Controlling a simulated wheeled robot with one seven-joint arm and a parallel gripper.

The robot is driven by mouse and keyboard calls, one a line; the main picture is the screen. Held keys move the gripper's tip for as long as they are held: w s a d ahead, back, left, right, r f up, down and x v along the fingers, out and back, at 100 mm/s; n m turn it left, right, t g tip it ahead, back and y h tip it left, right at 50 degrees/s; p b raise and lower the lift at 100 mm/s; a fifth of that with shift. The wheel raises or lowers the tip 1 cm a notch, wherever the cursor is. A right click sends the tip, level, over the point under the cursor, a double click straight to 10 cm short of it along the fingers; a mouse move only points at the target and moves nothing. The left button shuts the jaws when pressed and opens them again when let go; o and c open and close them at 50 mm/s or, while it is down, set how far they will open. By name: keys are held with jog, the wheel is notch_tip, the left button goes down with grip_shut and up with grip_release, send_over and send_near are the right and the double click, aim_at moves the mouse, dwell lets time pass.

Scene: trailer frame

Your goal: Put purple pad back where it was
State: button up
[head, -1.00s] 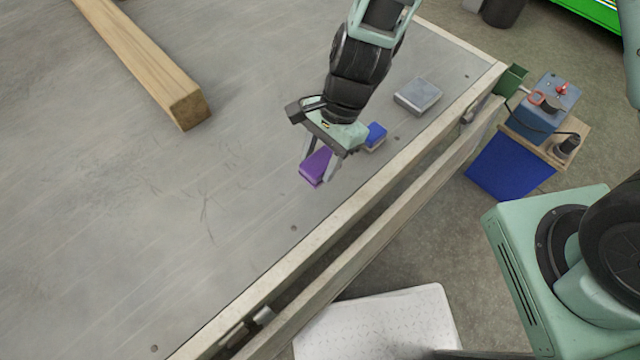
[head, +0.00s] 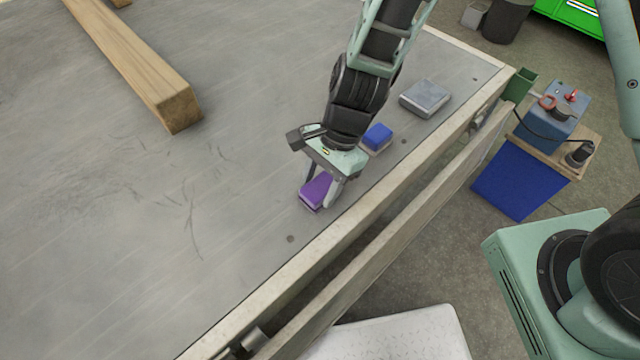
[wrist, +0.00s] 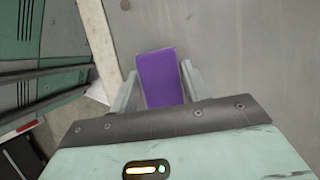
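The purple pad (head: 315,190) is low at the trailer bed (head: 240,180), near its side rail. It also shows in the wrist view (wrist: 160,80) between the two fingers. My gripper (head: 320,192) points down with one finger on each side of the pad and appears shut on it. The wrist view shows the fingers (wrist: 159,78) close along the pad's left and right sides. The pad's underside is hidden, so I cannot tell for sure whether it touches the bed.
A blue pad (head: 377,137) lies just behind my gripper, to the right. A grey block (head: 425,98) lies farther back. A wooden beam (head: 135,65) lies at the upper left. The side rail (head: 390,195) borders the bed. The bed's left and front are clear.

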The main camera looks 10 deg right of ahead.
jog(key=o, duration=0.3)
jog(key=p+v, duration=0.2)
jog(key=v, duration=1)
jog(key=shift+f, duration=0.1)
